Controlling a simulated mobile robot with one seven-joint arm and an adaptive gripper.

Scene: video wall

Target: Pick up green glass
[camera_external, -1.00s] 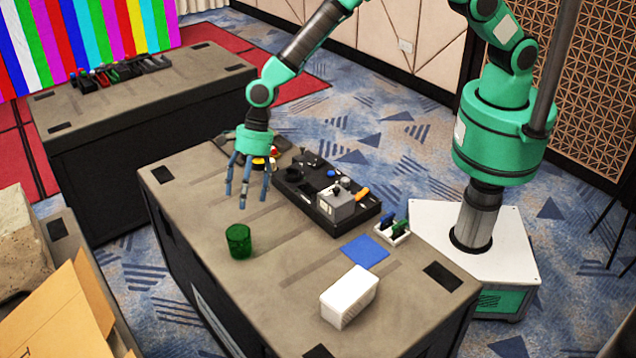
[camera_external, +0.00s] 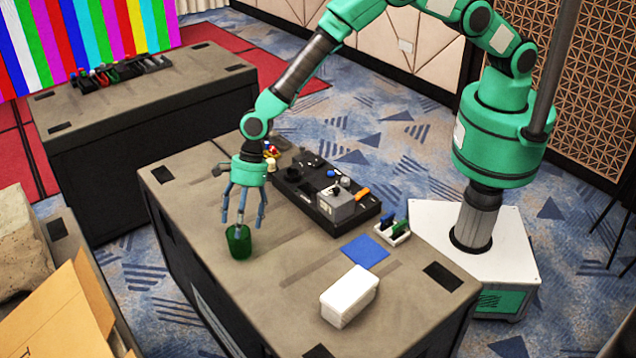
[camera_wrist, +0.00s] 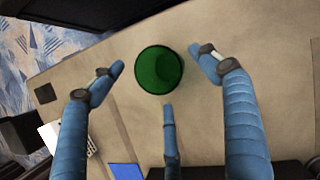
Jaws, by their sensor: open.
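The green glass (camera_external: 238,243) stands upright on the near table, close to its left edge. In the wrist view the green glass (camera_wrist: 159,70) shows as a round shape just beyond and between the spread fingers. My gripper (camera_external: 243,216) is open with its blue fingers pointing down, right above and beside the glass. In the wrist view my gripper (camera_wrist: 158,75) has two fingers either side of the glass and a third below it. I cannot tell whether any finger touches the glass.
A black tray (camera_external: 353,219) with a grey box, a blue sheet (camera_external: 364,252) and a white box (camera_external: 349,296) lie to the right on the table (camera_external: 200,200). A small white holder (camera_external: 392,232) is at the right edge. Table around the glass is clear.

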